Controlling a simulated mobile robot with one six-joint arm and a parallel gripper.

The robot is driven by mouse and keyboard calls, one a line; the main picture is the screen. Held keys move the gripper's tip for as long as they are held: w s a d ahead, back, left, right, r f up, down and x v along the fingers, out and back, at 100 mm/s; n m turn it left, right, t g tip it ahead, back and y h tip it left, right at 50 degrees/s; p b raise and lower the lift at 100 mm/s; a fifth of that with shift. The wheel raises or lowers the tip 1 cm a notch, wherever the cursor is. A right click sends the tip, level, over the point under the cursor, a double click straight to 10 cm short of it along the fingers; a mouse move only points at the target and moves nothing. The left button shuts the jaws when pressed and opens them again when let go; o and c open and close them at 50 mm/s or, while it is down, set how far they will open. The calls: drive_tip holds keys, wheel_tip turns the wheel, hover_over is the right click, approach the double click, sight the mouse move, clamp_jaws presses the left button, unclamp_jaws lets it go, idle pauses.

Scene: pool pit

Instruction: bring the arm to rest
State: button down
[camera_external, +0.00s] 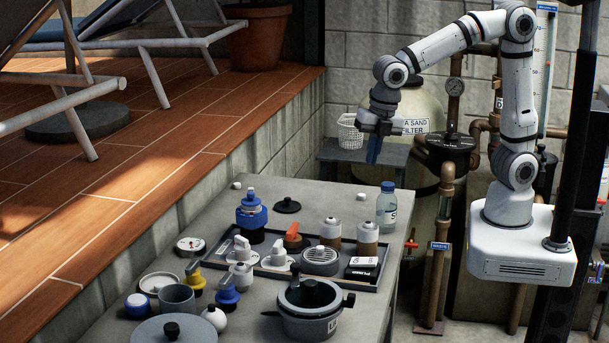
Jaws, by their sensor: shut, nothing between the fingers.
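My white arm rises from its base at the right and bends over to the left. My gripper (374,150) hangs at its end, pointing down, in front of the sand filter tank (418,107) and above the far end of the grey workbench (340,195). Its blue-tipped fingers are shut with nothing held. It is clear of the things on the bench. A small white wire basket (349,133) stands just left of and behind the gripper, on a dark stand (345,153); whether they touch cannot be told.
The bench's far end is mostly bare.

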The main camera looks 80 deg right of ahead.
drive_tip(key=s+d+m, duration=0.7)
drive_tip(key=d+m, duration=0.2)
drive_tip(key=m, duration=0.3)
drive_tip(key=s+d+m+t, duration=0.1)
drive_tip(key=s+d+m, duration=0.6)
drive_tip(key=d+m, duration=0.3)
drive_tip(key=shift+d+f+m, duration=0.15)
drive_tip(key=shift+f+m, duration=0.25)
drive_tip(key=shift+m, duration=0.5)
